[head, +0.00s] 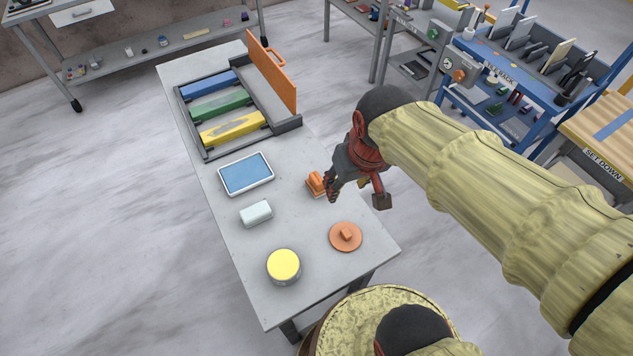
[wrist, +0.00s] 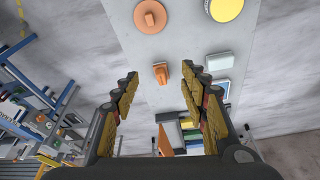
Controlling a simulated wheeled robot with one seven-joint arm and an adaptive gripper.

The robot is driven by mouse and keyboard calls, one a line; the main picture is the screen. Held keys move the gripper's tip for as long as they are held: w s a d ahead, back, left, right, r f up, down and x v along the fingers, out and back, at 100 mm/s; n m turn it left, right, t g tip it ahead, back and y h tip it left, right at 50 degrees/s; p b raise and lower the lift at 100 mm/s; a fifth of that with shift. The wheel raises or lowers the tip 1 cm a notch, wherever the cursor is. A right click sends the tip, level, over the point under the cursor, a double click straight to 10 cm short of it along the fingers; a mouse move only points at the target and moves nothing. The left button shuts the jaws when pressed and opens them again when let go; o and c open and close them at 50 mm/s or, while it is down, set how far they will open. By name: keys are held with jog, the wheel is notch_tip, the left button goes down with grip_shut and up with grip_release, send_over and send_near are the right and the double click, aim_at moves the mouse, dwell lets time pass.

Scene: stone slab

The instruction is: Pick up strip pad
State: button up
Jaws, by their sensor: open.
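A small orange block with a raised grip (head: 316,183), which I take to be the strip pad, lies on the grey bench top (head: 215,265) near its right edge. It also shows in the wrist view (wrist: 161,74), between and beyond my fingertips. My gripper (head: 333,188) is open and empty, just right of the orange block in the head view. In the wrist view my two fingers (wrist: 160,80) stand wide apart. Whether they are level with the block is hard to tell; no contact shows.
A round orange disc with a knob (head: 346,236), a yellow-lidded tin (head: 284,265), a pale block (head: 256,214) and a blue-faced tray (head: 246,174) share the bench. An open case (head: 203,149) holds coloured bars; its orange lid (head: 272,72) stands upright. A blue rack (head: 466,88) is beyond.

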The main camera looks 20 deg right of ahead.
jog(key=w+f+n+g+p, duration=0.1)
jog(key=w+f+g, duration=0.1)
jog(key=w+f, duration=1.2)
jog(key=n, duration=0.1)
send_over(317, 178)
jog(key=f, duration=0.3)
jog(key=shift+s+d, duration=0.35)
jog(key=shift+w+f, duration=0.1)
jog(key=shift+w, duration=0.25)
notch_tip(317, 178, down, 2)
jog(key=shift+w+a+f, duration=0.1)
jog(key=shift+w+f, duration=0.05)
jog(key=f, duration=0.1)
jog(key=f+b, duration=0.1)
jog(key=f, duration=0.3)
jog(key=shift+a+f, duration=0.1)
jog(key=shift+a, duration=0.2)
jog(key=shift+c, duration=0.9)
grip_shut()
